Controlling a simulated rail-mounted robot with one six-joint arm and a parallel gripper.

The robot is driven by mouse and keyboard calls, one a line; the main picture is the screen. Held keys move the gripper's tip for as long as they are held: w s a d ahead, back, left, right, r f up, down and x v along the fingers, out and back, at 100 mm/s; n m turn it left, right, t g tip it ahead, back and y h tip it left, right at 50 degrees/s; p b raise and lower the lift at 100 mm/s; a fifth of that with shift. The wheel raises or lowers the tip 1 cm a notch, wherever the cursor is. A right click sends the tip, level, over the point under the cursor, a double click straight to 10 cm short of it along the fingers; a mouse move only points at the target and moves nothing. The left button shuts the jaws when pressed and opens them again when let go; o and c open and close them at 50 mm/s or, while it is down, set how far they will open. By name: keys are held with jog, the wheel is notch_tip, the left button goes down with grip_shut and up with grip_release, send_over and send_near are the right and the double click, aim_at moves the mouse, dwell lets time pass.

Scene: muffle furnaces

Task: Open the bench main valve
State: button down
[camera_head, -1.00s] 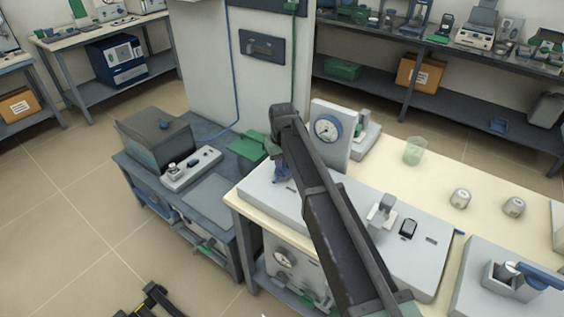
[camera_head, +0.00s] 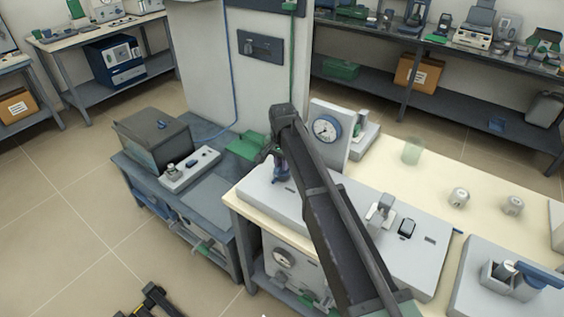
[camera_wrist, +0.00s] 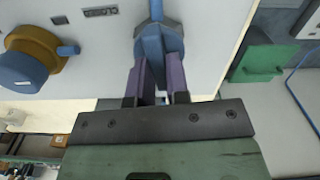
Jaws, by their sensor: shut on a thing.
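A blue valve handle (camera_wrist: 160,42) stands on a pale panel (camera_wrist: 100,55) in the wrist view, with a narrow blue part pointing to the top of the picture. My gripper (camera_wrist: 160,80) has its two purple fingers shut on either side of this handle. In the head view my gripper (camera_head: 278,158) reaches down to the left end of the pale bench panel (camera_head: 258,197). Blue shows there, but the arm hides part of the handle.
A blue knob on a brass-coloured body (camera_wrist: 35,60) sits on the panel left of the handle. A round dial gauge (camera_head: 326,128) stands just right of my gripper. A translucent beaker (camera_head: 412,150) and small grey-white pots (camera_head: 459,197) are on the bench.

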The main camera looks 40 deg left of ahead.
jog(key=shift+m, duration=0.6)
jog(key=c, duration=1.1)
grip_release()
notch_tip(320, 180, up, 11)
jog(key=p, duration=1)
jog(key=shift+f+p, duration=0.15)
jog(key=shift+p, duration=0.25)
